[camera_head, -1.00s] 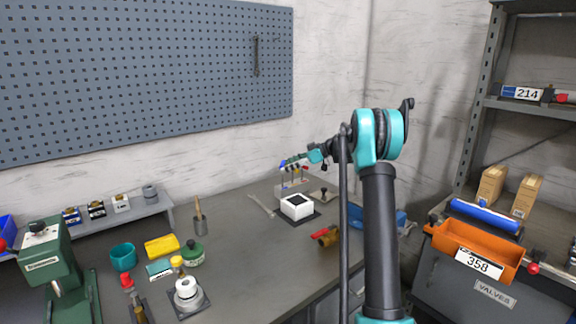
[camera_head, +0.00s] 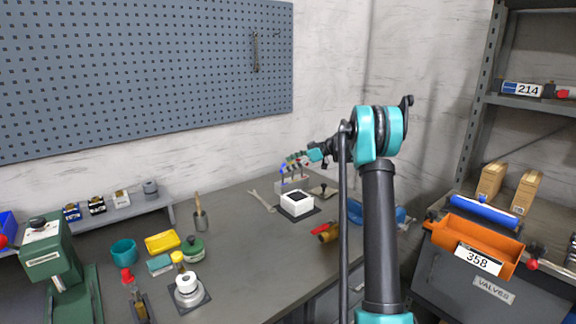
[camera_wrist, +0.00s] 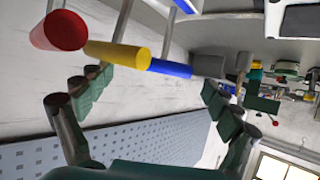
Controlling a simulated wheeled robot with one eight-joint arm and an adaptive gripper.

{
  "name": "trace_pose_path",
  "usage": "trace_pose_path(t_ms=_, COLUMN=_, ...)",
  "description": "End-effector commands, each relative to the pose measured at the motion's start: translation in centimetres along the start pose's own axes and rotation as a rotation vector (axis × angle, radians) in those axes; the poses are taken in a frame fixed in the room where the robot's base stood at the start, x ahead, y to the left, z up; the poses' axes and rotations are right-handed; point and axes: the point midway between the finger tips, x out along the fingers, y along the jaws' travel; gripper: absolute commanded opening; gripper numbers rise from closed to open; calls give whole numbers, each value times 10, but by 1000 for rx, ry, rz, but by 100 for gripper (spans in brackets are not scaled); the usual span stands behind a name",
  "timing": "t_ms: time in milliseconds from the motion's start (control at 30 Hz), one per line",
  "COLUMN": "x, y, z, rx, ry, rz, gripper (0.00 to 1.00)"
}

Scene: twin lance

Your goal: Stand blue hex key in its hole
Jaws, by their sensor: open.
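The blue hex key (camera_head: 283,168) shows at the far end of the table, at the left side of a small grey rack (camera_head: 291,185). In the wrist view its blue handle (camera_wrist: 170,68) is in line with a yellow handle (camera_wrist: 118,52) and a red handle (camera_wrist: 58,30). My gripper (camera_head: 297,161) is just above the rack. In the wrist view my gripper (camera_wrist: 155,85) has its fingers spread wide, with the blue handle beyond the gap between them and apparently not gripped. The hole and the key's lower end cannot be made out.
The wall pegboard (camera_head: 150,75) is behind. The middle of the table is clear.

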Motion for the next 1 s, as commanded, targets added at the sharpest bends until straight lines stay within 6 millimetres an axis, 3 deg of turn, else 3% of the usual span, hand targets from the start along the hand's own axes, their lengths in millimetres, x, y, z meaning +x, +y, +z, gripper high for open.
trace_pose_path(t_ms=233, x=-12, y=1, z=0, rx=1, ry=0, rz=2, gripper=90)
trace_pose_path(t_ms=700, x=-99, y=1, z=0, rx=1, ry=0, rz=2, gripper=90)
trace_pose_path(t_ms=1000, x=-120, y=0, z=0, rx=0, ry=0, rz=0, gripper=90)
